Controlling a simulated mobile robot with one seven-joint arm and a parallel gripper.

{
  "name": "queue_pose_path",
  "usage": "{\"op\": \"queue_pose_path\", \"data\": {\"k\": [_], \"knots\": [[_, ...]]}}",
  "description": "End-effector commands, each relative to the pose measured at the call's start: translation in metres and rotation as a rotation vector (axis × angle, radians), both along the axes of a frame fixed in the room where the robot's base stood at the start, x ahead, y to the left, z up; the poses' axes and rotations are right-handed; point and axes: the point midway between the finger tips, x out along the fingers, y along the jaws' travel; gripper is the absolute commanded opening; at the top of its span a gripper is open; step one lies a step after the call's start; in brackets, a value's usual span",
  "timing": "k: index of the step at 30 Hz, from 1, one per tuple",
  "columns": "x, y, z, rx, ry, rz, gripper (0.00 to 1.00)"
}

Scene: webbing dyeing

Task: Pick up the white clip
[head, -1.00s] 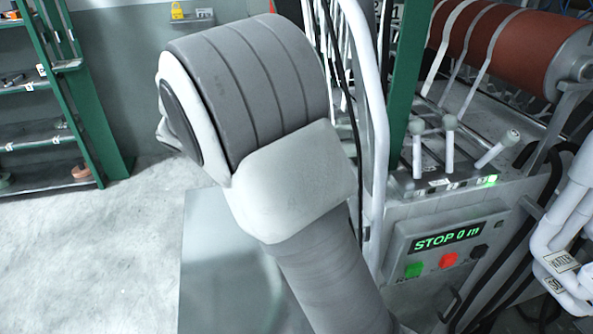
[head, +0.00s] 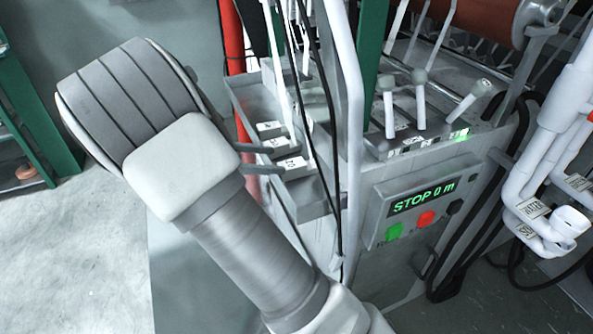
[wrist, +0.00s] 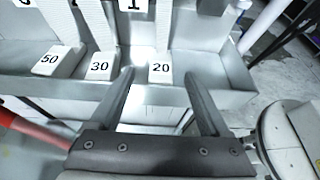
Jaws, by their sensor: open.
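My gripper (wrist: 159,74) is open and empty in the wrist view, its two dark fingers pointing at a grey metal tray. A white piece marked 20 (wrist: 161,69) lies between the fingertips in the picture; I cannot tell how far off it is. White pieces marked 30 (wrist: 100,66) and 50 (wrist: 52,60) are to its left. I cannot tell whether any of these is the white clip. In the head view the finger ends (head: 278,160) show at the tray's left edge, near the white labelled pieces (head: 291,164). My arm hides part of the place.
The tray's front wall (wrist: 220,97) runs under the fingers. A control panel reading STOP 0 m (head: 423,197) and several levers (head: 420,98) are to the right. A green post (head: 371,45), a white tube (head: 352,120) and hanging black cables stand near the tray. A red pipe (head: 233,45) is behind.

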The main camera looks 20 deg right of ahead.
Motion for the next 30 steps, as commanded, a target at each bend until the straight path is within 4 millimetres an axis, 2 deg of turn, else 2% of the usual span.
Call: {"op": "queue_pose_path", "data": {"k": [8, 16, 25, 26, 30], "knots": [[-0.001, -0.021, -0.009, 0.0, 0.0, -0.001, 0.8], [-0.004, -0.057, -0.021, -0.001, 0.001, -0.002, 0.8], [-0.004, -0.062, -0.023, 0.0, 0.0, 0.0, 0.8], [-0.004, -0.062, -0.023, 0.0, 0.0, 0.0, 0.78], [-0.004, -0.062, -0.023, 0.0, 0.0, 0.0, 0.53]]}}
